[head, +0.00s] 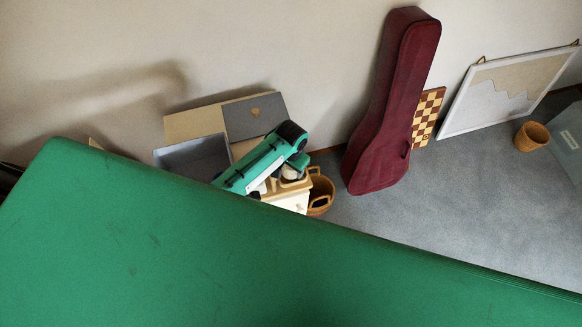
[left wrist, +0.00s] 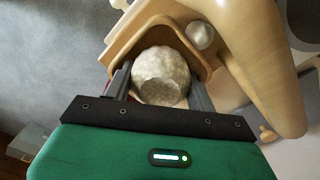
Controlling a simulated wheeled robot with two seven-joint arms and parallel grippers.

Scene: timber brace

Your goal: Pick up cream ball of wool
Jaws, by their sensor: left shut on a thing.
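The cream ball of wool (left wrist: 160,75) is round and nubbly, with a shaded lower part. It sits between the two dark fingers of my left gripper (left wrist: 160,98) in the left wrist view. The fingers are shut on it from either side. A wooden, curved-edged holder (left wrist: 121,48) surrounds the ball's far side; I cannot tell whether the ball touches it. In the head view, my green left arm reaches down over a cream and wooden piece of furniture (head: 287,199). The fingers and ball cannot be made out clearly there. My right gripper is not in view.
A smaller pale ball (left wrist: 200,35) lies near a thick, curved wooden part (left wrist: 268,62). A wicker basket (head: 321,190) stands right of the furniture, a grey bin (head: 190,157) behind left. A maroon instrument case (head: 392,105) leans on the wall. Grey carpet (head: 460,205) is open at right.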

